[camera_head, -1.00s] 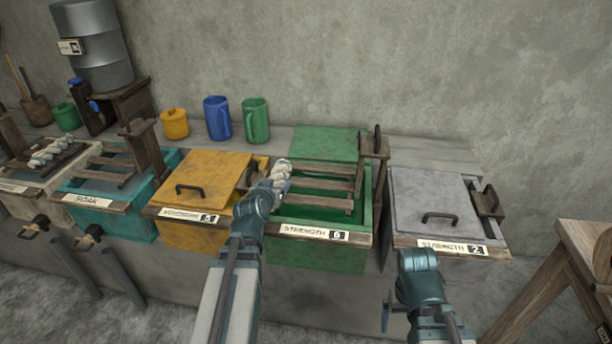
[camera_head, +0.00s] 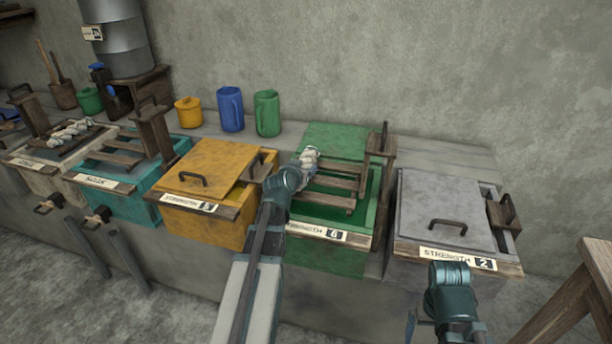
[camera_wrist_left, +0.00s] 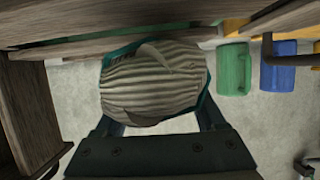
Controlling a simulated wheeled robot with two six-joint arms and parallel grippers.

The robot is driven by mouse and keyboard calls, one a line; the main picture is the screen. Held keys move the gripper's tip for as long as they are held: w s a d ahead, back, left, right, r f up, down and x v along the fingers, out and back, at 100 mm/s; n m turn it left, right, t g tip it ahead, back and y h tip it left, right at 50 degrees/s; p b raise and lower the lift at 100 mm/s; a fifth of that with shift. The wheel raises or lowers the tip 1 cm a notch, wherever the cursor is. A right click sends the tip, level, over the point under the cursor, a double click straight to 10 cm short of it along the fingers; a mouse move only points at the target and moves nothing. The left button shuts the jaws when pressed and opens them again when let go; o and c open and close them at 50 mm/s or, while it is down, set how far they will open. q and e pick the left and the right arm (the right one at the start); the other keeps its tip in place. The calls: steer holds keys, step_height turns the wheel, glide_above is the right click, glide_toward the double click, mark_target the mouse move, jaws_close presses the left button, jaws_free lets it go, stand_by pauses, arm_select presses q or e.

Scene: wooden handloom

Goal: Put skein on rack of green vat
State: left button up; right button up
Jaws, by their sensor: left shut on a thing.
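My left gripper (camera_head: 304,168) is shut on a pale, ribbed skein (camera_head: 309,157). It holds the skein over the left part of the green vat (camera_head: 325,258), by the left ends of the wooden rack slats (camera_head: 334,183). I cannot tell whether the skein touches the rack. The green vat's lid (camera_head: 335,139) is slid to the back, and its label reads strength 6. In the left wrist view the skein (camera_wrist_left: 150,88) fills the space between the fingers. My right gripper (camera_head: 412,326) is low at the front, before the grey vat; its jaws are unclear.
A yellow vat (camera_head: 212,225) stands left of the green one, and a grey lidded vat (camera_head: 440,205) right. Upright posts (camera_head: 380,160) rise at the rack's right end. Jugs (camera_head: 267,113) stand behind. Another skein (camera_head: 72,132) lies on the far-left vat's rack.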

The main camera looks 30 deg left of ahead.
arm_select(q)
steer(key=shift+f, duration=0.7)
steer(key=shift+r, duration=0.15)
arm_select(e)
steer(key=shift+w+d+f, duration=0.1)
steer(key=shift+d+f, duration=0.05)
steer(key=shift+f, duration=0.45)
arm_select(q)
steer(key=o, duration=1.1)
steer(key=shift+f+b, duration=0.2)
steer(key=shift+b, duration=0.1)
steer(key=shift+c, duration=0.2)
steer(key=o, duration=0.4)
arm_select(e)
steer(key=shift+f, duration=0.1)
arm_select(q)
steer(key=shift+r, duration=0.2)
